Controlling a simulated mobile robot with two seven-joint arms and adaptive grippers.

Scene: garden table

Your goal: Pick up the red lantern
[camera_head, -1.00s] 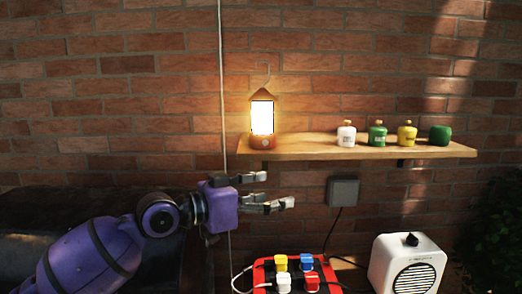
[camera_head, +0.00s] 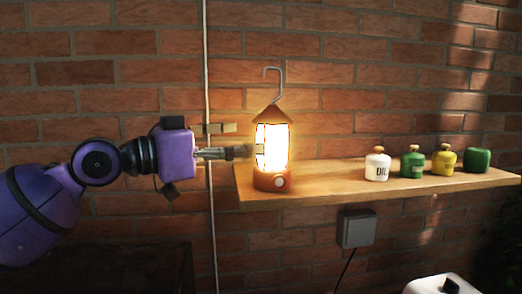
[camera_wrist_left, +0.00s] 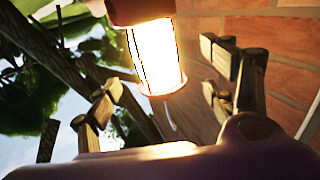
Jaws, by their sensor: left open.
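The red lantern (camera_head: 272,181) stands upright on the left end of the wooden shelf, with a glowing body, an orange-red base and roof, and a hook on top. My left gripper (camera_head: 246,139) is open at the lantern's left side, at the height of its glowing body. One finger reaches in front of the glowing body's left edge; the other lies farther back. In the left wrist view the lantern (camera_wrist_left: 154,56) appears upside down between the two spread fingers, with a gap on each side. My right gripper is not in view.
The shelf (camera_head: 330,182) also holds white (camera_head: 377,166), green (camera_head: 412,163) and yellow (camera_head: 444,161) canisters and a dark green one (camera_head: 477,160) to the right. The brick wall is close behind. A grey box (camera_head: 356,229) is below the shelf.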

